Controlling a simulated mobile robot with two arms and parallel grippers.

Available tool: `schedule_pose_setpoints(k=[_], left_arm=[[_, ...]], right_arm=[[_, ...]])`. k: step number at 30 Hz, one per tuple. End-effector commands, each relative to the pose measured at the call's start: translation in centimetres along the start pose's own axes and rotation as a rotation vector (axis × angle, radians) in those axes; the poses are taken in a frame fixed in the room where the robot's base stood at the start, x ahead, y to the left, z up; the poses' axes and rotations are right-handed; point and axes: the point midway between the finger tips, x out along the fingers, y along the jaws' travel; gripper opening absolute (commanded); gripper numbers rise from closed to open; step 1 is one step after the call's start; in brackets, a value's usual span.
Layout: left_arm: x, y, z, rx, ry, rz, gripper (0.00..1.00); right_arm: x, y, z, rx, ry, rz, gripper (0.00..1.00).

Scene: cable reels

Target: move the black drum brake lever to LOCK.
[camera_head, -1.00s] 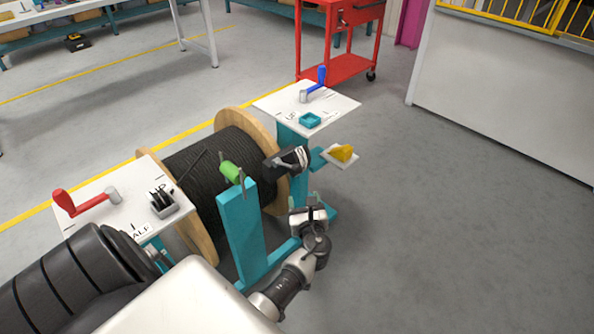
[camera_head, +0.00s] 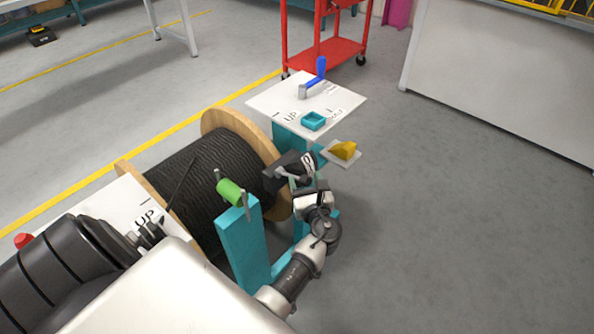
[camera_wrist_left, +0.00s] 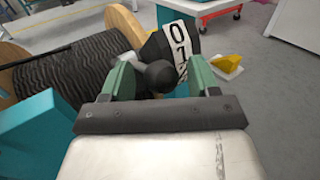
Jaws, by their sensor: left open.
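A black round knob (camera_wrist_left: 160,76), which looks like the end of the brake lever, sits between the fingers of my left gripper (camera_wrist_left: 160,82) in the left wrist view. Green-padded fingers stand apart on either side of it; I cannot tell whether they touch it. In the head view my left gripper (camera_head: 303,182) is at the near right side of the cable drum (camera_head: 195,180), beside a black block (camera_head: 284,171) with a white number strip. The strip (camera_wrist_left: 180,48) shows digits in the wrist view. The lever's shaft and any LOCK mark are hidden or unreadable.
A teal post (camera_head: 242,240) with a green cylinder (camera_head: 230,190) stands left of my gripper. A yellow wedge (camera_head: 344,150) lies on a small plate to the right. Right floor is clear.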

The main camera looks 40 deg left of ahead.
Motion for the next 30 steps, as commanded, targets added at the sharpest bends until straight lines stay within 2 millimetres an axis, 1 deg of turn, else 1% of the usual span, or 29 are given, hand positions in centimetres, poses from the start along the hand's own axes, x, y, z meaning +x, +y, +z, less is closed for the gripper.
schedule_pose_setpoints(k=[4, 12, 24, 30], left_arm=[[-0.31, -0.22, -0.04, 0.000, 0.001, 0.000, 0.61], [-0.32, -0.24, -0.02, 0.001, 0.000, 0.000, 0.61], [-0.31, -0.32, 0.02, -0.001, 0.000, -0.003, 0.00], [-0.32, -0.40, -0.07, 0.001, -0.005, -0.005, 0.00]], right_arm=[[0.04, 0.01, 0.05, 0.000, 0.000, 0.000, 0.43], [0.03, 0.01, 0.05, 0.000, 0.000, 0.001, 0.43], [0.04, 0.00, 0.06, 0.000, -0.001, 0.000, 0.43], [0.20, -0.01, 0.11, 0.000, 0.000, 0.000, 0.43]])
